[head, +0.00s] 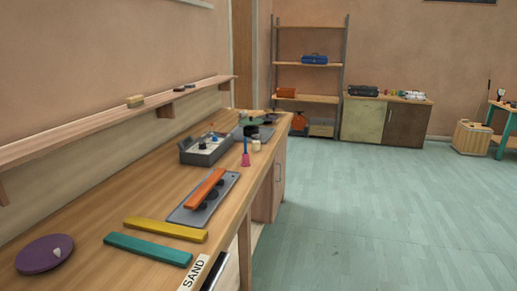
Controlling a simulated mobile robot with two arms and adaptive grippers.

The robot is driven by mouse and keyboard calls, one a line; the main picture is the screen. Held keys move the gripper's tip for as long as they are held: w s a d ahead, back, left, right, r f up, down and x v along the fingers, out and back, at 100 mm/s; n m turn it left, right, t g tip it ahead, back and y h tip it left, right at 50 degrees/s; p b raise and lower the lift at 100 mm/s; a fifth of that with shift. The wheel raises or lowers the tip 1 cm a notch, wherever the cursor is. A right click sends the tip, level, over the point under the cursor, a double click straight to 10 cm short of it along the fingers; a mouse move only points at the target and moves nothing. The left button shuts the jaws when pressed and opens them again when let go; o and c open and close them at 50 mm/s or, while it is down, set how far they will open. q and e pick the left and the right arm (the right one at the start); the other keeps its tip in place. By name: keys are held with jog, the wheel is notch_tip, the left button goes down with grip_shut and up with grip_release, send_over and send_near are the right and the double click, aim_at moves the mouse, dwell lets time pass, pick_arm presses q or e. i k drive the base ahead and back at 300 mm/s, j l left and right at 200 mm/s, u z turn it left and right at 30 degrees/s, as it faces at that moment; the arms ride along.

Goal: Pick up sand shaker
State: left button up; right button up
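A white label reading SAND (193,272) shows at the front edge of the wooden workbench (95,200), at the bottom of the head view. A dark and pale thing (222,274) beside it is cut off by the frame edge, so I cannot tell what it is. I cannot clearly make out a sand shaker. A small pale jar (256,145) stands at the far right part of the bench; its contents cannot be told. Neither of my grippers is in view.
The bench holds a purple disc (38,257), a teal bar (148,249), a yellow bar (166,230), an orange bar (204,189) on a grey plate (224,187), a pink-and-blue item (245,155) and a grey box (205,155). The floor (370,215) at right is clear.

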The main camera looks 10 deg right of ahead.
aim_at(256, 138)
jog(key=i+l+u, duration=0.1)
jog(key=u, duration=0.6)
jog(key=i+l+u, duration=0.25)
jog(key=l, duration=0.4)
jog(key=i+l+u, duration=0.1)
jog(key=i+l, duration=0.15)
jog(key=l, duration=0.15)
jog(key=i+l+u, duration=0.15)
jog(key=l, duration=0.2)
jog(key=i+l+u, duration=0.1)
jog(key=l, duration=0.3)
jog(key=i, duration=0.05)
